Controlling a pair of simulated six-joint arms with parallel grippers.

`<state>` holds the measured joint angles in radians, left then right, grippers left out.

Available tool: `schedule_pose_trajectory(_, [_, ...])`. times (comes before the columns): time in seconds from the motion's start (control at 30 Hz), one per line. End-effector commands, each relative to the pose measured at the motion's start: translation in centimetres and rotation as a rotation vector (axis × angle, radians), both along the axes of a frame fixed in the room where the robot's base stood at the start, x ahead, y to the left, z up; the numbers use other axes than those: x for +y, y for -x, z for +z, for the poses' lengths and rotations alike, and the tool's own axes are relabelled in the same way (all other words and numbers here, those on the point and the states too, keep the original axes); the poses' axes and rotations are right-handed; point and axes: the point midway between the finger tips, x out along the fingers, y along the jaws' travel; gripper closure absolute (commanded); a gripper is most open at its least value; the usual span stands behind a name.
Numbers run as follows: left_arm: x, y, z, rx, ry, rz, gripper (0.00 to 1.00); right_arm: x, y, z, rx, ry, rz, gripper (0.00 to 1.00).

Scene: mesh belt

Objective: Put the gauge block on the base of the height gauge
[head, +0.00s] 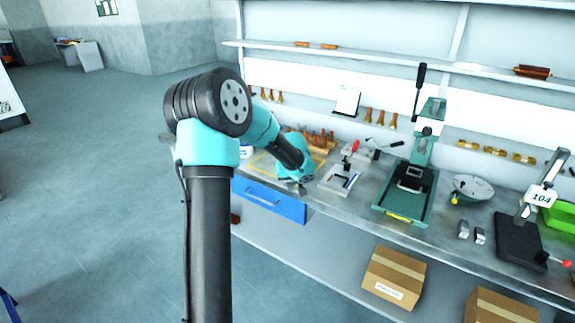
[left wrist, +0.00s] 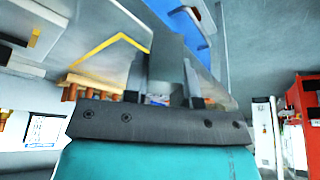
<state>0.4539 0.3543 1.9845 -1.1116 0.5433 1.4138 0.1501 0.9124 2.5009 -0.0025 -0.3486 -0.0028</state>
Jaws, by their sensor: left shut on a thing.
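My left gripper (left wrist: 166,84) is shut on a plain grey block (left wrist: 168,58), which looks like the gauge block; it stands out between the two fingers in the left wrist view. In the head view my left arm reaches over the bench's left part, above the blue drawer's end, and its fingers and the block are hidden or too small to make out. The height gauge (head: 541,196), with a display reading 104, stands at the right of the bench. Its dark flat base (head: 518,243) looks bare. My left gripper is far to its left. My right gripper is not in view.
A green press (head: 408,192) stands on the bench between my arm and the height gauge. Two small metal blocks (head: 463,230) and a round grey plate (head: 474,187) lie left of the gauge. A green bin (head: 560,218) is behind it. A tray (head: 340,179) lies beside my wrist.

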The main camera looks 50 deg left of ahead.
Motion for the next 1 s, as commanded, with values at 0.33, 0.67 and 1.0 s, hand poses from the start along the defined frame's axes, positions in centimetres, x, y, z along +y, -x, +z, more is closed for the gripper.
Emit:
schedule_pose_trajectory(0.33, [1.3, 0.7, 0.2, -0.002, -0.003, 0.048, 1.0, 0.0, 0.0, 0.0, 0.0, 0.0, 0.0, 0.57])
schedule_pose_trajectory(0.67, [2.7, -0.5, 0.0, -0.004, -0.004, 0.048, 1.0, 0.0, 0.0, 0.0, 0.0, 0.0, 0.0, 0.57])
schedule_pose_trajectory(1.0, [7.1, -4.4, -0.6, -0.003, -0.004, 0.048, 1.0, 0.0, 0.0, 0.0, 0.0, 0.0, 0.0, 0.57])
